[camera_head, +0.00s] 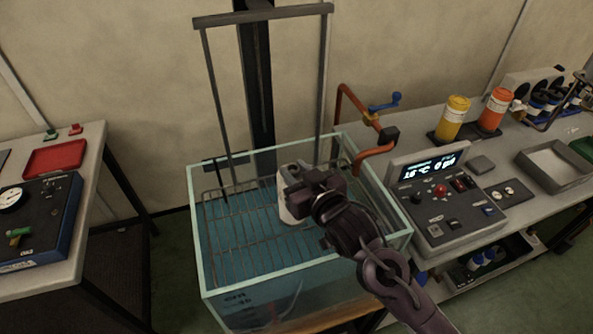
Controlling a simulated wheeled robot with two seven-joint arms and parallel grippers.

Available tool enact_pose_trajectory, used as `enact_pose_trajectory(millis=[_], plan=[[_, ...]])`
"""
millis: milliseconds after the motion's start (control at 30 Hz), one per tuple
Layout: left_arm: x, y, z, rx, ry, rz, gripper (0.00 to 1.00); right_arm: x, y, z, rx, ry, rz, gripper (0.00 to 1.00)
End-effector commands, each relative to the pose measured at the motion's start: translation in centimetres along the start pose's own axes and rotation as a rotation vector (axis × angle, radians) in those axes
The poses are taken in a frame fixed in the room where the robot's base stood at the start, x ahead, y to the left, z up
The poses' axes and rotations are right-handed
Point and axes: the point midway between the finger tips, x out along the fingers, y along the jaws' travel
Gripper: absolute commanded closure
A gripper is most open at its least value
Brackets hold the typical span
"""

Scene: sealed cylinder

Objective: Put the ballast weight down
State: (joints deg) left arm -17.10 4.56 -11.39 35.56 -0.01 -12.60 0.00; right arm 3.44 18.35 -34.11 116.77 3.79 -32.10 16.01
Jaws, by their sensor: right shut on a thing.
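My right gripper (296,186) reaches in from the lower right over the glass water tank (203,262). It is shut on a pale grey, block-like thing, which I take to be the ballast weight (293,212). The weight looks upright, at the right part of the wire rack (243,228) in the tank. The gripper hides much of it, and I cannot tell whether its base touches the rack. My left gripper is not in view.
A tall grey frame (212,95) rises from the rack. Right of the tank are an orange pipe with a blue-handled valve (382,104) and a control panel (447,205). Yellow (453,118) and orange (495,109) bottles and a grey tray (552,168) stand on the right bench.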

Motion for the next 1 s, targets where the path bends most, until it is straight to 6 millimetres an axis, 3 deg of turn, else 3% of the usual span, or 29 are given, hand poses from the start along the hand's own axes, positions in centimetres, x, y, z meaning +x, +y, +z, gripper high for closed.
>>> enact_pose_trajectory(millis=[167, 200, 367, 733, 1000], plan=[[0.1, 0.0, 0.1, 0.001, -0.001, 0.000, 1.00, 0.1, 0.0, 0.3, 0.001, 0.000, 0.000, 0.95], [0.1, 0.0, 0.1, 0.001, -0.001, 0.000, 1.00, 0.1, 0.0, 0.3, 0.000, 0.000, 0.000, 0.70], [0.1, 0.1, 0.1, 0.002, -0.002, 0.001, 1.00, 0.1, 0.0, 0.3, 0.000, 0.000, 0.000, 0.51], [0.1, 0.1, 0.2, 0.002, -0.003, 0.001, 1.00, -0.3, 0.0, 0.1, 0.001, -0.001, 0.000, 0.51], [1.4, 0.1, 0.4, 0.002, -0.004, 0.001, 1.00, -5.4, 0.0, 0.3, 0.000, -0.002, -0.001, 0.51]])
